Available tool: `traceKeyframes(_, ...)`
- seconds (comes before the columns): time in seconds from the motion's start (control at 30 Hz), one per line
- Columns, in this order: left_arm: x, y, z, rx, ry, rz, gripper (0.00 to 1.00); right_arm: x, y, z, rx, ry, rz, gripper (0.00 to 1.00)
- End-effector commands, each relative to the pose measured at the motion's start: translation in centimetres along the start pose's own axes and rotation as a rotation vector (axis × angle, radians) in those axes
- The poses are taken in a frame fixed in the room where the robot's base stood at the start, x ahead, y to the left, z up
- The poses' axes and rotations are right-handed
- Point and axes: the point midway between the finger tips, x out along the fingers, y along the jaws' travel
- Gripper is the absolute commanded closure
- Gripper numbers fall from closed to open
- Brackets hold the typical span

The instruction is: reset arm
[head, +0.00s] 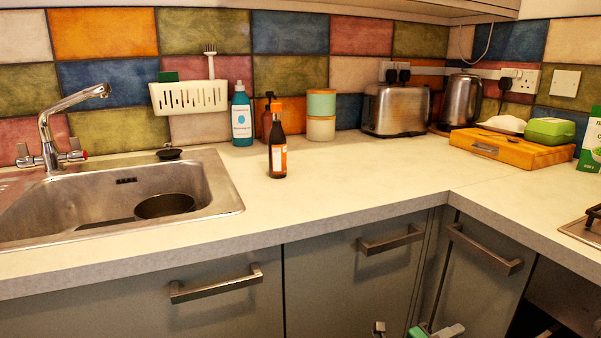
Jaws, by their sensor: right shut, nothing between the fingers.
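My right gripper (380,328) shows only in part at the bottom edge of the head view, low in front of the grey cupboard doors. It is shut and empty, below the worktop and apart from everything on it. A pale green and white part beside it looks like part of my right arm. Most of that arm is cut off by the picture edge. My left gripper is not in view.
The worktop (340,190) has a free front stretch. On it are a sauce bottle (278,150), a toaster (395,108), a kettle (460,100) and a wooden board (510,147). A sink (215,190) lies left. Door handles (390,240) stick out near my right gripper.

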Motion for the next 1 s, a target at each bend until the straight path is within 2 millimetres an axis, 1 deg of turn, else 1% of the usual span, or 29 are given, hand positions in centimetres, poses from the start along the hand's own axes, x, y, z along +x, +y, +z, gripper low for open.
traceKeyframes(0.1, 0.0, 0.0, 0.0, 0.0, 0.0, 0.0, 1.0, -1.5, 0.1, 0.0, 0.0, -0.001, 0.001, 1.0)
traceKeyframes(0.2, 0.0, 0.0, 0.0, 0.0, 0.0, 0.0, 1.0, -2.3, 0.1, 0.0, 0.0, -0.001, 0.001, 1.0)
traceKeyframes(0.47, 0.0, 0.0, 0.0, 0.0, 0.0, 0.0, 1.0, -2.5, 0.1, 0.0, 0.0, 0.001, 0.001, 1.0)
traceKeyframes(0.53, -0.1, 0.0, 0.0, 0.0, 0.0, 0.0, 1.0, -2.4, -0.1, 0.2, -0.008, -0.015, 0.006, 1.0)
traceKeyframes(0.57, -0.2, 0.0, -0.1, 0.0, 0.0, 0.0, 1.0, -2.3, -0.3, 0.6, -0.019, -0.037, 0.013, 1.0)
traceKeyframes(0.63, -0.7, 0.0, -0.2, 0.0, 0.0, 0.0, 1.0, -2.2, -1.0, 2.2, -0.08, -0.147, 0.048, 1.0)
traceKeyframes(0.67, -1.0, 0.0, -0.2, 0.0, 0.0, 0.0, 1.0, -2.4, -1.3, 3.2, -0.127, -0.221, 0.068, 1.0)
traceKeyframes(0.7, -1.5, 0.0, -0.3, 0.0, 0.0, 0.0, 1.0, -2.9, -1.7, 4.7, -0.211, -0.343, 0.095, 1.0)
traceKeyframes(0.77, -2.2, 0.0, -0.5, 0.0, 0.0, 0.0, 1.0, -4.8, -1.8, 6.7, -0.386, -0.563, 0.131, 1.0)
traceKeyframes(0.8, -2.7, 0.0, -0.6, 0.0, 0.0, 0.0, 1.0, -6.8, -1.5, 7.4, -0.528, -0.72, 0.147, 1.0)
traceKeyframes(0.83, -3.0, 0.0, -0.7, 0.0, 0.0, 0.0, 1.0, -8.4, -1.0, 7.4, -0.64, -0.837, 0.154, 1.0)
traceKeyframes(0.87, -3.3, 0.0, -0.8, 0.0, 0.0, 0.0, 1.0, -10.2, -0.3, 6.9, -0.756, -0.947, 0.158, 1.0)
traceKeyframes(0.9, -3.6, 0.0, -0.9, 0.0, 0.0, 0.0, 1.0, -12.6, 0.6, 5.7, -0.911, -1.088, 0.16, 1.0)
traceKeyframes(0.97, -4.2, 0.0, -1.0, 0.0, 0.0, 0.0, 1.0, -15.7, 2.3, 2.8, -1.137, -1.277, 0.157, 1.0)
traceKeyframes(1.0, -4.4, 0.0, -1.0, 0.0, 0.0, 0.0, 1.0, -17.5, 3.3, 0.5, -1.272, -1.383, 0.153, 1.0)
